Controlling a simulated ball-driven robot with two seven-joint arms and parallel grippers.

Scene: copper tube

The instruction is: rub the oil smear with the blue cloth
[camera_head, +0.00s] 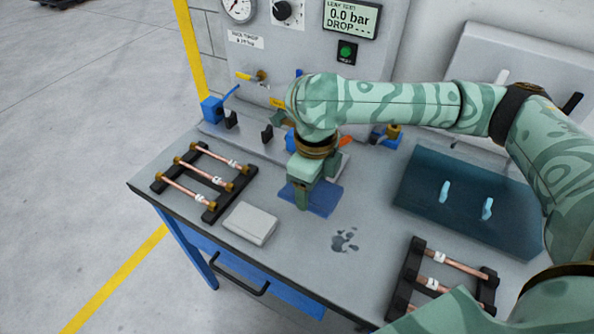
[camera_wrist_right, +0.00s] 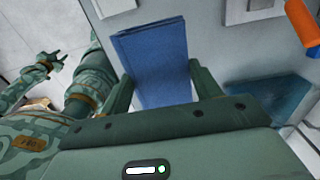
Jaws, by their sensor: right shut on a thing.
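The blue cloth (camera_head: 325,201) lies on the grey bench top, left of and behind the oil smear. It also shows between the fingers in the right wrist view (camera_wrist_right: 152,62). My right gripper (camera_head: 303,203) is at the cloth and shut on it; its lower part covers some of the cloth. The oil smear (camera_head: 345,240) is a dark blotchy patch on the bench, apart from the cloth. A green arm part of mine with a small forked end (camera_wrist_right: 42,66), probably my left gripper, shows at the left of the wrist view, too small to read.
A light grey pad (camera_head: 250,223) lies left of the smear. Black racks with copper tubes stand at left (camera_head: 190,160) and front right (camera_head: 450,262). A dark teal mat (camera_head: 420,175) carries two pale blue pieces. Valves and a gauge panel (camera_head: 300,45) line the back.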

